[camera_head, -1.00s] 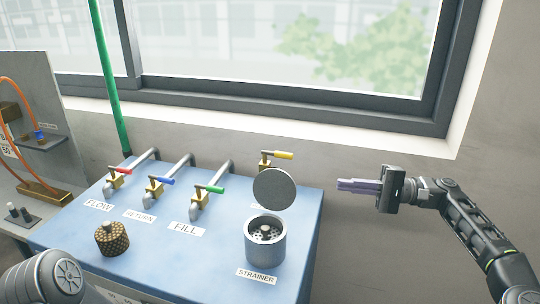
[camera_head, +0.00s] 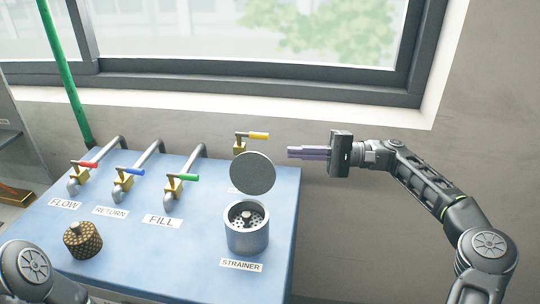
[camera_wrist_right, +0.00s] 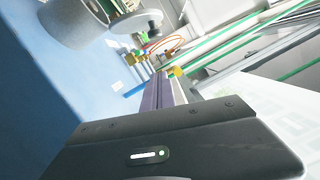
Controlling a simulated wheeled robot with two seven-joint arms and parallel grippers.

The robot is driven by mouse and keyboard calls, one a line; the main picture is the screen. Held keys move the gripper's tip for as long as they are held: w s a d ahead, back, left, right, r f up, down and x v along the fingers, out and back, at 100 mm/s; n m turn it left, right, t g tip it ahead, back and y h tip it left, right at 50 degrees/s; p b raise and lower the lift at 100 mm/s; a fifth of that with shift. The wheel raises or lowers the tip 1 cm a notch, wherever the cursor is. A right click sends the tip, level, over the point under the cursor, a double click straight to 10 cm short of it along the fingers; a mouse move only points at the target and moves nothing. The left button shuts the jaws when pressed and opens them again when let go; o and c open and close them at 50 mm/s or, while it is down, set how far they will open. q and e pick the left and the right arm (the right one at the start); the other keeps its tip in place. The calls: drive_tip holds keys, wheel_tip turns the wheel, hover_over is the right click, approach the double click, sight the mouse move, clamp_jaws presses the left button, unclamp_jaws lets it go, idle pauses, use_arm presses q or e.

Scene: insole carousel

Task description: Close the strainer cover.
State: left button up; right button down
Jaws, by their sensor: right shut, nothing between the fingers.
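The strainer (camera_head: 247,238) is a grey metal cup with a perforated inside, near the right front of the blue panel, behind its STRAINER label. Its round grey cover (camera_head: 253,173) stands raised, open, at the back of the cup. My right gripper (camera_head: 290,152) is shut and empty, its purple fingers pointing left, to the right of the cover and apart from it. In the right wrist view the shut fingers (camera_wrist_right: 165,92) show, with the cup (camera_wrist_right: 75,22) and the cover (camera_wrist_right: 135,20) at the upper left. My left gripper is out of view; only part of my left arm shows.
A yellow-handled valve (camera_head: 252,138) is behind the cover. Red, blue and green-handled valves (camera_head: 182,182) with pipes stand along the left of the blue panel (camera_head: 190,250). The wall and window are behind.

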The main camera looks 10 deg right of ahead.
sight(254, 171)
drive_tip(key=s+a+r+p, duration=0.1)
drive_tip(key=s+a+p, duration=0.1)
drive_tip(key=a, duration=0.5)
drive_tip(key=shift+a+r+p, duration=0.35)
drive_tip(key=shift+p, duration=0.05)
